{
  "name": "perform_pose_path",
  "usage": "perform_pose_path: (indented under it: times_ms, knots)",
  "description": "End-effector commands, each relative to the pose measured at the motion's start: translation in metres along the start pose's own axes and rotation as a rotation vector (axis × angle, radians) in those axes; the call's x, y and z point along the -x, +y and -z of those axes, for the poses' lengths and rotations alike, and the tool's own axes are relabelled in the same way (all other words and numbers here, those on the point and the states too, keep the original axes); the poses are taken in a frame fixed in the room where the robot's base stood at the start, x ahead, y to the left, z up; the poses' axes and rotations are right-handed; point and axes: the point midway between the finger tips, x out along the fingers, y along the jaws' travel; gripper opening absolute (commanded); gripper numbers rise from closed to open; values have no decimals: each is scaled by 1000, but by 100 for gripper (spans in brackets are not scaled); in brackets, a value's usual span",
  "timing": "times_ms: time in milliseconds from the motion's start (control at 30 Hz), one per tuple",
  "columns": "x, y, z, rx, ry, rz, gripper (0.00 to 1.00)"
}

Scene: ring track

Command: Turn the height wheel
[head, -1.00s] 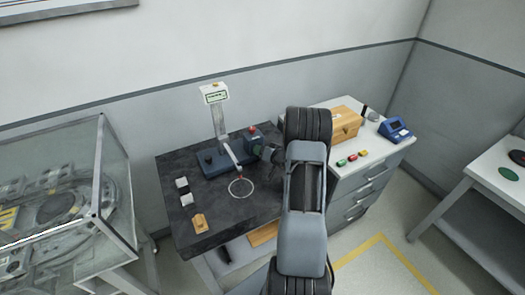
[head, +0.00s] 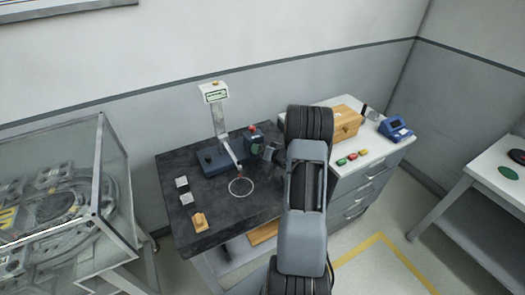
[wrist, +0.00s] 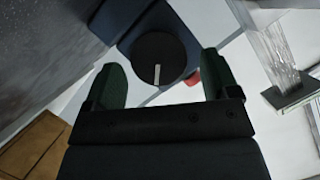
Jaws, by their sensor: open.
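The height wheel is a round dark knob with a white index mark; in the wrist view the knob (wrist: 158,50) is on a dark blue body (wrist: 130,15). My gripper (wrist: 161,66) is open, its green-padded fingers to the left and right of the knob as seen there. A gap shows on each side; I cannot tell the depth between them. In the head view my gripper (head: 259,150) is right of the stand, by a blue box with a red button (head: 253,132). The stand has a blue base (head: 208,160) and an upright column (head: 218,120). The wheel cannot be made out there.
The dark tabletop (head: 205,215) has a white ring (head: 241,187), small blocks (head: 183,190) and a wooden piece (head: 199,221). A white cabinet top at right holds a wooden box (head: 344,122), coloured buttons (head: 352,157) and a blue device (head: 395,128). A glass case (head: 65,195) stands left.

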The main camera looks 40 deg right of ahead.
Motion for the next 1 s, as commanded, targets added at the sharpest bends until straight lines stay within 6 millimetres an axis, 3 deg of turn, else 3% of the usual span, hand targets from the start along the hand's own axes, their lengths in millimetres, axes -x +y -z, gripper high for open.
perform_pose_path:
  times_ms: [600, 800, 1000]
  knots:
    - [111, 1, 0, 0, 4, -4, 81]
    - [128, 0, 0, -1, 2, -1, 81]
    - [133, 0, 0, 0, 1, -1, 81]
